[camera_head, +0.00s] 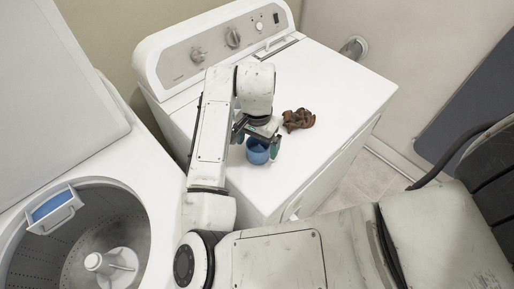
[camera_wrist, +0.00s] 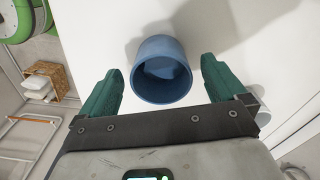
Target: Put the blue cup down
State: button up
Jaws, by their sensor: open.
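The blue cup (camera_head: 257,152) stands upright on the white top of the dryer (camera_head: 335,95), near its front edge. In the wrist view the cup (camera_wrist: 162,72) shows its open mouth and sits between and a little beyond the green fingers. My gripper (camera_head: 257,142) is open around the cup's near side, with a gap between each finger and the cup. It also shows in the wrist view (camera_wrist: 162,85). The far part of the cup is partly hidden by my gripper in the head view.
A crumpled brown cloth (camera_head: 298,120) lies on the dryer right of the cup. An open washer (camera_head: 140,200) with an empty-looking drum stands at the left. In the wrist view a wicker basket (camera_wrist: 60,80) with white items is at the left. The dryer top is otherwise clear.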

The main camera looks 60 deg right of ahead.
notch_tip(320, 180, up, 9)
jog(key=shift+r, duration=0.15)
dwell(0.8)
